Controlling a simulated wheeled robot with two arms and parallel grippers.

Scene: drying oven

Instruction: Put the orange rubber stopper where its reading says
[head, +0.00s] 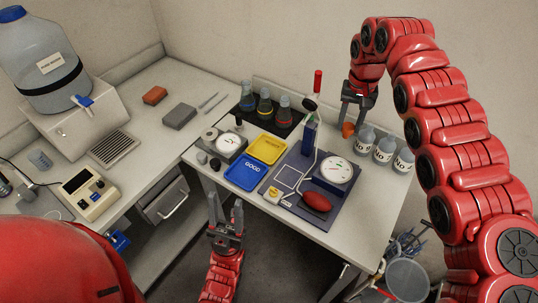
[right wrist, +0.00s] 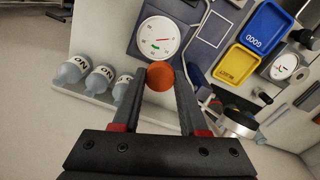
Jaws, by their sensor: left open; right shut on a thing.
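My right gripper (head: 358,98) is shut on the orange rubber stopper (head: 348,130), held near the back right of the bench; the stopper also shows between the fingertips in the right wrist view (right wrist: 160,77). My left gripper (head: 226,212) is open and empty, in front of the bench's front edge. A round white dial (head: 337,169) with coloured marks sits on a dark blue board with a red bulb (head: 316,202). Its exact reading is unclear.
Three labelled bottles (head: 384,150) stand at the right. A second dial (head: 229,143) is left of the yellow tray. A bin (head: 406,278) stands on the floor at right.

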